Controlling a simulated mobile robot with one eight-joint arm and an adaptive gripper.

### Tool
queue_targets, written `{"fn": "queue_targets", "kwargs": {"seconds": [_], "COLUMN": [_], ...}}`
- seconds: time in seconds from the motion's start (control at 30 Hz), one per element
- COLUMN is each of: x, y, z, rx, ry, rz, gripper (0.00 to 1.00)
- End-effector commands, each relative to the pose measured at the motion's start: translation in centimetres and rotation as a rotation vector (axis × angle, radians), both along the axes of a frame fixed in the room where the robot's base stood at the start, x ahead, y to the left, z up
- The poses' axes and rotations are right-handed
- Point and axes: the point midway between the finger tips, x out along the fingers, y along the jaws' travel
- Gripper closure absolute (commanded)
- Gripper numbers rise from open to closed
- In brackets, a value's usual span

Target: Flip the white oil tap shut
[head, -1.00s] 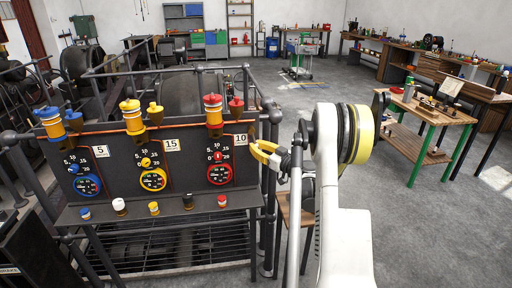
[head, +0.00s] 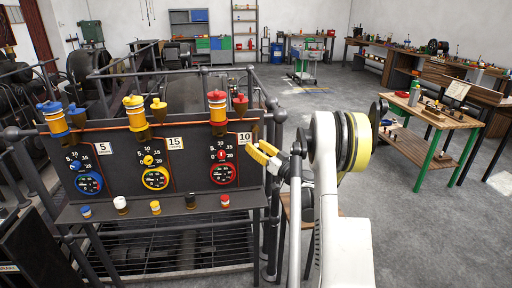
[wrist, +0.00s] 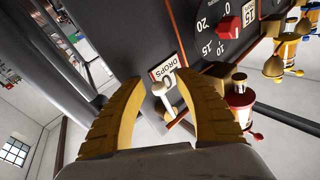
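In the wrist view, a small white lever (wrist: 161,90), which looks like the white oil tap, shows between my fingers beside a plate lettered DROPS (wrist: 165,69). My gripper (wrist: 160,84) is open, with a yellow finger on each side of the lever and visible gaps. I cannot tell whether either finger touches it. In the head view my gripper (head: 257,150) is at the right end of the dark gauge panel (head: 197,158). I cannot make out the white lever in the head view.
The panel carries blue, yellow and red gauges and oil cups. A red-and-white oiler (wrist: 241,101) is just right of my fingers in the wrist view. Several small caps stand on the shelf (head: 175,212) below. Grey rails border the panel. Floor to the right is open before a wooden bench (head: 437,112).

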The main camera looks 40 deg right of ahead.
Motion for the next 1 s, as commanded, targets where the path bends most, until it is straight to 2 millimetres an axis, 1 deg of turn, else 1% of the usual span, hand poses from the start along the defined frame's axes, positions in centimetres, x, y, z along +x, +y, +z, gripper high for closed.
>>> {"fn": "queue_targets", "kwargs": {"seconds": [0.13, 0.23, 0.37, 0.6, 0.7, 0.83, 1.0], "x": [-0.1, -0.9, -3.2, -8.6, -10.2, -11.5, -11.9], "y": [-0.1, -0.1, -0.2, -0.2, -0.2, -0.2, -0.1], "z": [0.0, -0.1, -0.4, -1.3, -1.5, -1.7, -1.8], "rx": [0.000, 0.000, 0.001, -0.001, 0.000, 0.000, 0.000], "ry": [-0.001, -0.001, 0.000, 0.001, 0.000, 0.000, 0.000], "rz": [-0.001, -0.001, -0.004, -0.003, -0.002, -0.001, 0.001], "gripper": [0.61, 0.61, 0.61, 0.61, 0.61, 0.61, 0.61]}}
